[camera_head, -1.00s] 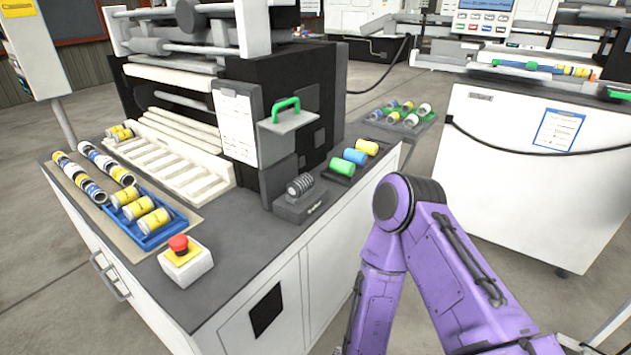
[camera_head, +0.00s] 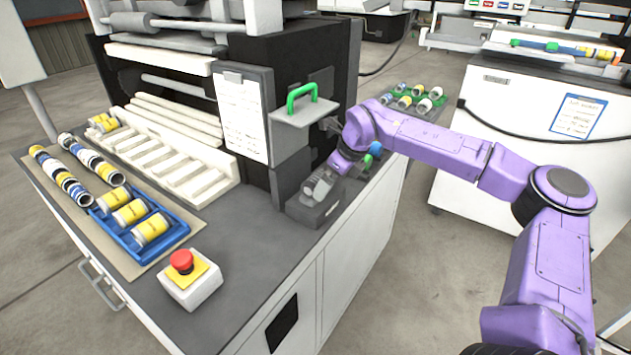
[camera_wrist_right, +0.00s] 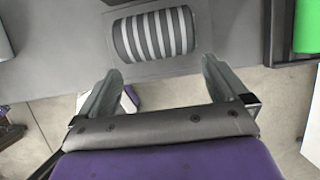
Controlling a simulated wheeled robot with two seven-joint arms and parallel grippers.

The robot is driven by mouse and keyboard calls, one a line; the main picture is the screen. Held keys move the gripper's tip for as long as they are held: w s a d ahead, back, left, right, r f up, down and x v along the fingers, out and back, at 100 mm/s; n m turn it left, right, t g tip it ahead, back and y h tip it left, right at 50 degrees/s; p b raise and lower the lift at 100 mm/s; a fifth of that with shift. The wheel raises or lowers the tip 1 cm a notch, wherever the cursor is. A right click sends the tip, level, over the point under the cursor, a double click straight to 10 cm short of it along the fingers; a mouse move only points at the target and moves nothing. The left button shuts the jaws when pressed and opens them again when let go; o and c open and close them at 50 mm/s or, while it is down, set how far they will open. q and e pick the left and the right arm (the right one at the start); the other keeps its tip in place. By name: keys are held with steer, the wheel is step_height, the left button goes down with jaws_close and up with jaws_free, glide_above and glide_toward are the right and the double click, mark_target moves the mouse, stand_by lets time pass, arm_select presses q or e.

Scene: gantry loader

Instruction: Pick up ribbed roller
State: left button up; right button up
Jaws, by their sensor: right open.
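The ribbed roller (camera_wrist_right: 155,34), with grey and white bands, lies on its grey stand in the right wrist view. In the head view the roller (camera_head: 317,188) is partly hidden by my right gripper on the dark stand (camera_head: 318,208) at the table's right edge. My right gripper (camera_wrist_right: 160,75) is open, with its two fingers apart and the roller just beyond their tips. Nothing is between the fingers. In the head view my right gripper (camera_head: 328,176) is over the stand, its fingers hard to make out. My left gripper is not in view.
A green roller (camera_wrist_right: 306,27) lies to the right in the wrist view. A red emergency button (camera_head: 182,262) and a blue tray (camera_head: 165,244) are further left.

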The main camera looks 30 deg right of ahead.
mark_target(316, 175)
steer(key=w, duration=0.1)
steer(key=w+a+p, duration=0.1)
steer(key=w, duration=0.1)
steer(key=w+a, duration=0.1)
steer(key=w, duration=0.1)
steer(key=shift+f, duration=0.3)
steer(key=shift+a+f+p, duration=0.15)
steer(key=shift+f+p, duration=0.1)
steer(key=shift+p, duration=0.05)
steer(key=c, duration=0.9)
steer(key=shift+o, duration=0.2)
